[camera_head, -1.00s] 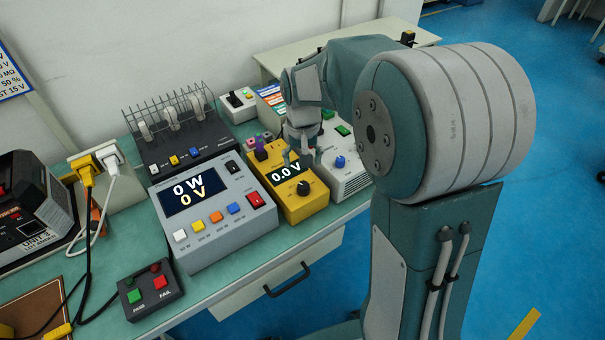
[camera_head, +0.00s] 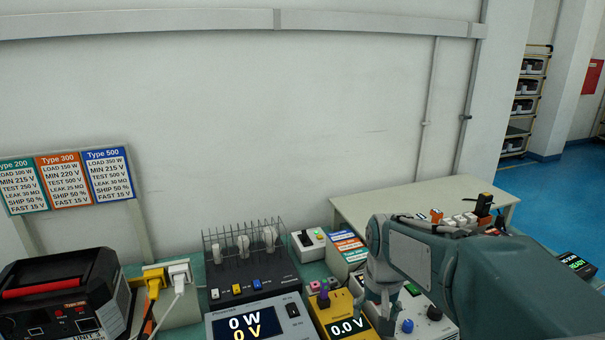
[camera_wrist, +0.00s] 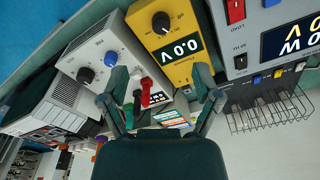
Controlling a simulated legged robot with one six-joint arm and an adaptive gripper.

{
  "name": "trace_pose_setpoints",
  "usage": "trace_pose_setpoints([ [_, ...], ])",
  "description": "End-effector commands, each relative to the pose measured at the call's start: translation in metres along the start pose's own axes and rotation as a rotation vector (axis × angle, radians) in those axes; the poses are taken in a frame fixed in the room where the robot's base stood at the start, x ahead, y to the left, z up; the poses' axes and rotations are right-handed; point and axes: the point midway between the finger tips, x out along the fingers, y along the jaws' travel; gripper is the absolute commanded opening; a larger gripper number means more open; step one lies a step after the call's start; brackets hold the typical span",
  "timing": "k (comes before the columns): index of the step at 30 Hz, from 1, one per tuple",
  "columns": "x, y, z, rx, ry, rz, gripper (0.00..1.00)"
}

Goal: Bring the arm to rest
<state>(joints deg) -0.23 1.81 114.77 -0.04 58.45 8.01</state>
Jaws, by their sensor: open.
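My gripper (camera_head: 381,312) hangs over the bench, partly cut off by the lower edge of the head view. In the wrist view my gripper (camera_wrist: 163,108) has its two fingers spread wide with nothing held between them. Beyond the fingers are the yellow meter (camera_wrist: 162,22) reading 0.0 V and a pale instrument (camera_wrist: 107,50) with blue and black knobs. The yellow meter also shows in the head view (camera_head: 325,316), just left of my gripper. Contact between the fingertips and these instruments cannot be judged.
A power meter (camera_head: 243,311) and a dark lamp rack (camera_head: 258,277) stand left of the yellow meter. A black unit (camera_head: 45,310) sits at the far left. A pale side table (camera_head: 400,196) stands behind, against the wall. Blue floor (camera_head: 553,205) is open at right.

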Motion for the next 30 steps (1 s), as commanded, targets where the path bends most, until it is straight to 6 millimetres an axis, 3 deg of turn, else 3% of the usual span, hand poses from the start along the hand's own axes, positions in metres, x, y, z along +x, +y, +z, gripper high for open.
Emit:
trace_pose_setpoints([
  [3, -0.025, 0.004, 0.026, -0.020, 0.069, -0.009, 0.81],
  [9, -0.051, 0.011, 0.071, -0.056, 0.176, -0.019, 0.81],
  [18, -0.068, 0.020, 0.138, -0.108, 0.333, -0.027, 0.81],
  [24, -0.067, 0.024, 0.163, -0.130, 0.397, -0.028, 0.81],
  [30, -0.066, 0.024, 0.167, -0.134, 0.405, -0.028, 0.81],
])
